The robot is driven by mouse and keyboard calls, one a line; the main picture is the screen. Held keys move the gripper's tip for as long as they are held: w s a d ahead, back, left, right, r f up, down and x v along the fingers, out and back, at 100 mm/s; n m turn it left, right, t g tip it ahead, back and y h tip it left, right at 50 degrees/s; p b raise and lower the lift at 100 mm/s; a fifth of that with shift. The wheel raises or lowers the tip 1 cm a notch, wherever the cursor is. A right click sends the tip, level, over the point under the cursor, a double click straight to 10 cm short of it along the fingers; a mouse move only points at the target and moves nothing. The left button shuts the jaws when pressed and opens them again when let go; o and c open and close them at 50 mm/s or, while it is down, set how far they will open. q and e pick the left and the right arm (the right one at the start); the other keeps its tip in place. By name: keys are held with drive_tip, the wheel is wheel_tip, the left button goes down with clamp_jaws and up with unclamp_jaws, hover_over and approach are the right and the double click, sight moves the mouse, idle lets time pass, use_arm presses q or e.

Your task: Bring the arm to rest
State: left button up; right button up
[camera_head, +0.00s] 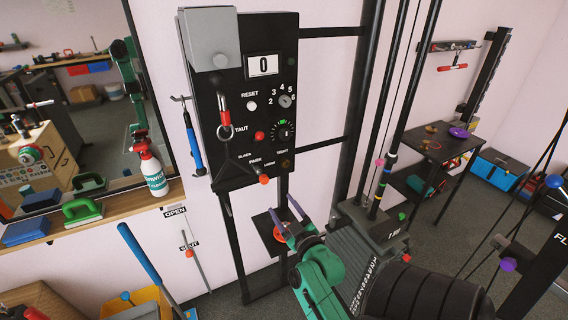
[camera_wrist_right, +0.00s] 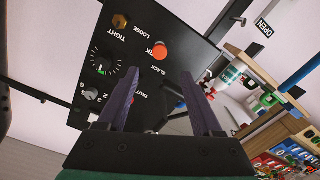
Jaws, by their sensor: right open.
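My right gripper (camera_head: 282,206) is open, with two purple-grey fingers on a green arm. It points up and away in the head view, below the black control panel (camera_head: 215,150). In the right wrist view the two fingers (camera_wrist_right: 161,76) stand apart with nothing between them, and the panel (camera_wrist_right: 150,28) is in front of them. My left gripper is not in view.
A machine with black upright posts and a dark cylinder (camera_head: 425,296) stands right of the arm. A wooden ledge with a spray bottle (camera_head: 152,166) is at left.

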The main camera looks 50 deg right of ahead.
drive_tip(key=shift+s, duration=0.15)
idle(0.4)
drive_tip(key=s+a+f+g+y+b, duration=0.15)
drive_tip(key=a+f, duration=0.25)
drive_tip(key=f, duration=0.7)
drive_tip(key=s+a+f+g+y+b, duration=0.1)
drive_tip(key=s+a+f+g+y, duration=0.2)
drive_tip(key=f, duration=0.8)
drive_tip(key=s+a+f+g+y+b, duration=0.1)
drive_tip(key=a+f+g, duration=0.3)
drive_tip(key=f, duration=0.7)
drive_tip(key=s+a+f+g, duration=0.3)
drive_tip(key=s+a+f, duration=0.1)
drive_tip(key=s+f, duration=0.7)
drive_tip(key=s+d+f+g+b, duration=0.1)
drive_tip(key=s+f+g, duration=0.1)
drive_tip(key=s+f, duration=0.2)
drive_tip(key=s+d+f+g+b, duration=0.1)
drive_tip(key=s+f+g, duration=0.1)
drive_tip(key=s, duration=0.8)
drive_tip(key=shift+s+f+n, duration=0.35)
drive_tip(key=shift+f+n, duration=0.05)
drive_tip(key=shift+f, duration=0.5)
drive_tip(key=shift+g, duration=0.25)
